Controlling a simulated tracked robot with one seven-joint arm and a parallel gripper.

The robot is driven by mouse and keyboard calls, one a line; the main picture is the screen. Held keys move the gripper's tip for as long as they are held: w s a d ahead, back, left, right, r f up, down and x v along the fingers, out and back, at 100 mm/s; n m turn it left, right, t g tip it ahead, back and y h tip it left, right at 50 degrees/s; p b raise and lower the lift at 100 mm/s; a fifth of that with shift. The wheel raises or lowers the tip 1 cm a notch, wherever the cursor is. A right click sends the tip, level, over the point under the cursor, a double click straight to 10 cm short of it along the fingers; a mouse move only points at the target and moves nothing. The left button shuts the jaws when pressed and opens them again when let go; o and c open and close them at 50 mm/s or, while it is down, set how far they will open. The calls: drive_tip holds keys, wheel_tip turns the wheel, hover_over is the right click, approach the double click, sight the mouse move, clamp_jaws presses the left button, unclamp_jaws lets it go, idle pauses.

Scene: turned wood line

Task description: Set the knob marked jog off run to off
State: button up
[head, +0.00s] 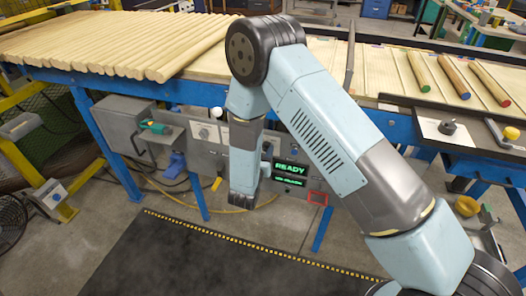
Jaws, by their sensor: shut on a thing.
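A grey control panel (301,212) stands under the wood line, with a dark display (291,168) that reads READY in green. A small knob on a pale plate (204,132) sits on the panel left of my arm. I cannot read any jog, off or run marking, so I cannot tell which knob is the named one; it may be behind my arm. My forearm and wrist come down in front of the panel's middle.
Wooden rods (110,45) lie on the blue-framed line above the panel. A teal handle (155,127) is on a grey box at left. A dark mat (225,262) covers the floor in front.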

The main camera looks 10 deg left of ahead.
drive_tip(key=shift+a, duration=0.15)
drive_tip(key=shift+m, duration=0.3)
drive_tip(key=m, duration=0.4)
drive_tip(key=shift+d+m, duration=0.15)
drive_tip(key=shift+m, duration=0.85)
drive_tip(key=shift+d+m, duration=0.1)
drive_tip(key=shift+m, duration=0.9)
drive_tip(key=shift+f, duration=0.1)
drive_tip(key=o, duration=1)
